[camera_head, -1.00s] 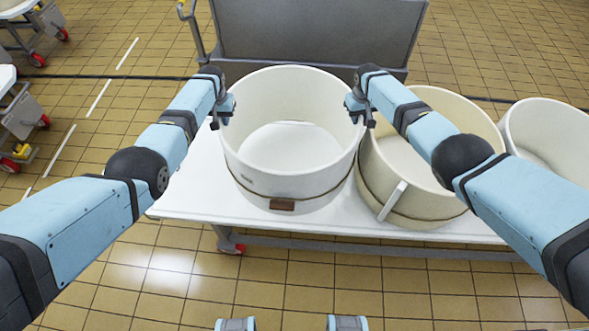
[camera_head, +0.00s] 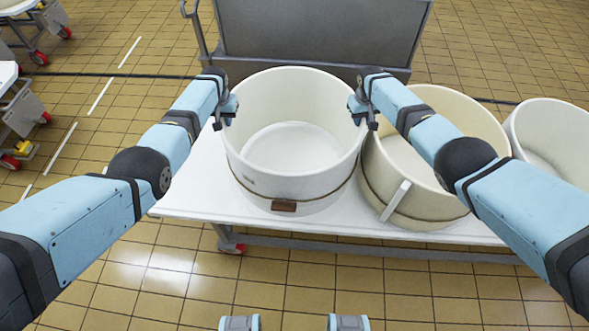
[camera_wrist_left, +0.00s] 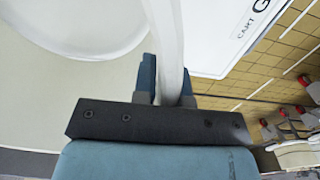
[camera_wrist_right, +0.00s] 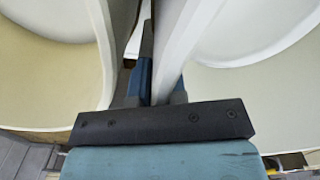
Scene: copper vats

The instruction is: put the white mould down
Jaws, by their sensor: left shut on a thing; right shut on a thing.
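The white mould (camera_head: 292,187) is a big round tub with a brown band and a small brown tag at its front. It stands upright over the left part of the white cart top (camera_head: 190,195); whether its base touches is hard to tell. My left gripper (camera_head: 229,115) is shut on its left rim. In the left wrist view the rim (camera_wrist_left: 168,45) runs between the fingers. My right gripper (camera_head: 361,113) is shut on its right rim. In the right wrist view the rim (camera_wrist_right: 183,45) passes between the fingers. The mould's underside is hidden.
A cream mould (camera_head: 410,210) stands close on the right, with little room between. Another white mould (camera_head: 550,135) is further right. A grey metal bin (camera_head: 320,35) stands behind the cart. Tiled floor (camera_head: 90,270) is open in front and left.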

